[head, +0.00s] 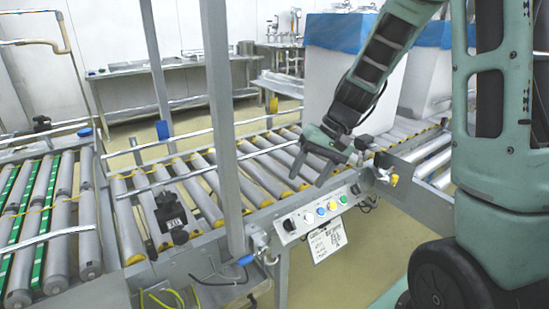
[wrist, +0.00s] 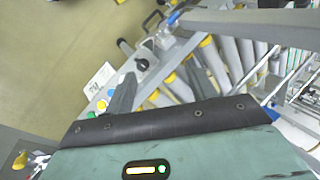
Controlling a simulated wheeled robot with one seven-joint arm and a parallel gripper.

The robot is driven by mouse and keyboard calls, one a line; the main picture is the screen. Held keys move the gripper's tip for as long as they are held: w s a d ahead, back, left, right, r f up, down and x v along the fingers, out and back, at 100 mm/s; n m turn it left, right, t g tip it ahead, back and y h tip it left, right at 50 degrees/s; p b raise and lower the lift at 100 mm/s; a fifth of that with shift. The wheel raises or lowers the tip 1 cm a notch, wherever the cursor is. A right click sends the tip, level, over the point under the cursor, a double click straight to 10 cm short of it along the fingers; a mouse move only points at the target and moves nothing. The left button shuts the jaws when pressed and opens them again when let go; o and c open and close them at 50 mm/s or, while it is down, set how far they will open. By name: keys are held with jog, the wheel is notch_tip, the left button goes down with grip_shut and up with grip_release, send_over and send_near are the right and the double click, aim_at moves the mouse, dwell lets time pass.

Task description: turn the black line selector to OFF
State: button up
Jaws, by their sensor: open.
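The black line selector (head: 289,224) is a round knob at the left end of the grey control panel (head: 298,234) on the conveyor's side. The wrist view shows the selector (wrist: 142,64) beyond my fingertips, nearer the left finger. Its pointer direction is too small to read. White, blue, yellow and green buttons sit to its right on the panel in the head view. My gripper (head: 311,173) is open and empty, above the panel and apart from the selector. The wrist view shows both fingers of my gripper (wrist: 161,66) spread.
A printed sheet (head: 327,241) hangs below the panel. An upright metal post (head: 226,130) stands left of the selector. The roller conveyor (head: 205,180) runs behind it, with large white blue-lined boxes (head: 331,75) at the back. The floor in front of the panel is clear.

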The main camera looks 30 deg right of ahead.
jog(key=s+a+r+n+g+p, duration=0.1)
jog(key=s+a+r+n+p, duration=0.1)
jog(key=a, duration=0.4)
jog(key=s+a+r+n+g+h+p, duration=0.1)
jog(key=s+a+r+n+p, duration=0.1)
jog(key=a+r, duration=0.4)
jog(key=shift+s+a+p, duration=0.5)
jog(key=shift+a+p, duration=0.05)
jog(key=shift+p, duration=0.75)
jog(key=shift+n, duration=0.3)
jog(key=s+a+r+n+h+p, duration=0.1)
jog(key=s+a+r+n+p, duration=0.3)
jog(key=s, duration=0.3)
jog(key=s+a+r+n+h+p, duration=0.2)
jog(key=s+a+r+n+p, duration=0.1)
jog(key=s+a+r+p, duration=0.3)
jog(key=shift+s+a+r+n+p, duration=0.3)
jog(key=shift+s+a+n+p, duration=0.1)
jog(key=shift+s+a, duration=0.35)
